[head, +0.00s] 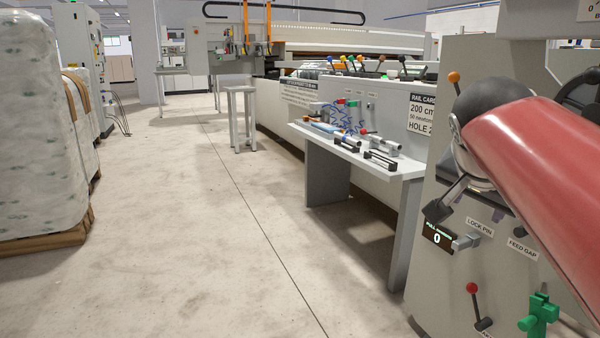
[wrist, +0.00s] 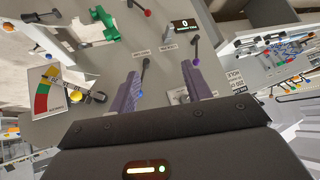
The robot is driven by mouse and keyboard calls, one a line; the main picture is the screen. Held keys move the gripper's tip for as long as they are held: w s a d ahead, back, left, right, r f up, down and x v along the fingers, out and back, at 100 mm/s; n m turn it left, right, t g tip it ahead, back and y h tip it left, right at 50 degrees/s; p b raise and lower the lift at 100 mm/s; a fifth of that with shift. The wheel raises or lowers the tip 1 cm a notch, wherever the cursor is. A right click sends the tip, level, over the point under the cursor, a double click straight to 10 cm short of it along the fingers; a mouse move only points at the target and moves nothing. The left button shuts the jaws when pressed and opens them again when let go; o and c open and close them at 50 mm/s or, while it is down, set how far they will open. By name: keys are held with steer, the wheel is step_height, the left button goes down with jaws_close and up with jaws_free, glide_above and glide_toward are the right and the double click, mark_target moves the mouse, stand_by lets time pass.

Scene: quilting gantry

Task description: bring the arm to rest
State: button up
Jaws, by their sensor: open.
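My arm, with a red link and a dark joint, reaches in from the right in the head view, in front of a grey machine panel (head: 455,285). In the wrist view my gripper (wrist: 160,88) is open. Its two purple fingers stand well apart with nothing held between them, and they point toward the panel. A lever with a blue knob (wrist: 141,82) shows between the fingers. In the head view my arm covers much of the panel's upper part, and I cannot make out the gripper clearly there.
The panel carries a display reading 0 (head: 437,238), a red-knobbed lever (head: 472,289) and a green fitting (head: 539,317). A side table (head: 405,172) with tools stands beyond. A stool (head: 241,118) and wrapped stacks (head: 40,130) flank open floor (head: 190,230).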

steer(key=s+a+f+n+y, duration=0.25)
steer(key=s+a+f, duration=0.2)
steer(key=f, duration=0.35)
steer(key=s+a+f+n+g+y, duration=0.1)
steer(key=s+a+f+n, duration=0.35)
steer(key=f, duration=0.35)
steer(key=s+a+f+n+y, duration=0.25)
steer(key=s+a+f, duration=0.2)
steer(key=f, duration=0.25)
step_height(320, 180, up, 12)
steer(key=d+p, duration=0.1)
steer(key=p, duration=1.1)
steer(key=shift+r+n+h, duration=0.15)
steer(key=shift+n+h, duration=0.2)
steer(key=shift+h, duration=0.05)
steer(key=shift+s, duration=0.1)
steer(key=shift+c, duration=0.2)
